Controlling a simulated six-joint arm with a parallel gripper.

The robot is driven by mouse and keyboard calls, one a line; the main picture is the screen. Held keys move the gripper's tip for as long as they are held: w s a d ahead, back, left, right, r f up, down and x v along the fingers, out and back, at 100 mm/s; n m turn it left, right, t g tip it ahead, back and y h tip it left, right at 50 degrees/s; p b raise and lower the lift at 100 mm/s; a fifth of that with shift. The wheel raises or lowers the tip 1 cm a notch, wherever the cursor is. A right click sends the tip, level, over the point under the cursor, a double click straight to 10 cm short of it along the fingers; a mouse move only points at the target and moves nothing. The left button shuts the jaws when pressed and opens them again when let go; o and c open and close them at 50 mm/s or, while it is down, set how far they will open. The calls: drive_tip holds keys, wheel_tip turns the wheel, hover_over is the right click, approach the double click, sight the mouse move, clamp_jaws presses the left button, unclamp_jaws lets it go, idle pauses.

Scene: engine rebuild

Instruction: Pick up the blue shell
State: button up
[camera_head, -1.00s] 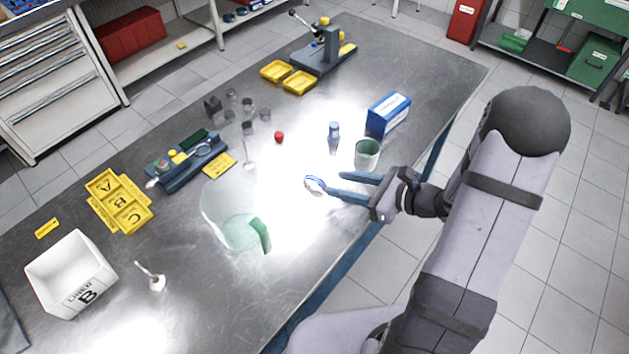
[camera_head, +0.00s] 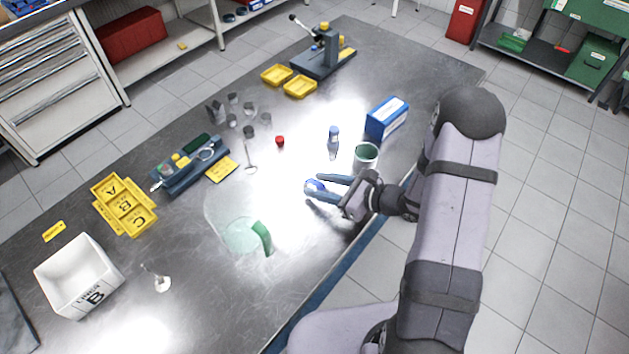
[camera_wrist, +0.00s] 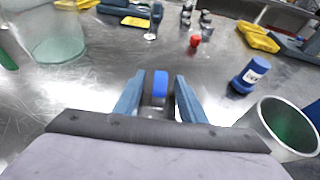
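The blue shell (camera_head: 314,187) is a small curved piece on the bright metal table. In the wrist view the blue shell (camera_wrist: 160,84) shows as a blue band with a greyish part below it, between the fingers. My gripper (camera_head: 316,187) is low over the table, with its fingertips on either side of the shell. In the wrist view my gripper (camera_wrist: 155,88) is open, with gaps visible between both fingers and the shell. I cannot tell whether the shell's lower part touches a finger.
A grey cup with green inside (camera_head: 366,157) stands close beside my gripper. A clear container with a green handle (camera_head: 262,236) is at lower left. A red cap (camera_head: 280,141) lies farther back.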

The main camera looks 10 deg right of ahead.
sight(320, 184)
drive_tip(key=shift+w+a+f, duration=0.1)
drive_tip(key=shift+a, duration=0.05)
clamp_jaws()
idle(0.4)
drive_tip(key=shift+r+b, duration=0.75)
drive_tip(key=shift+r, duration=4.25)
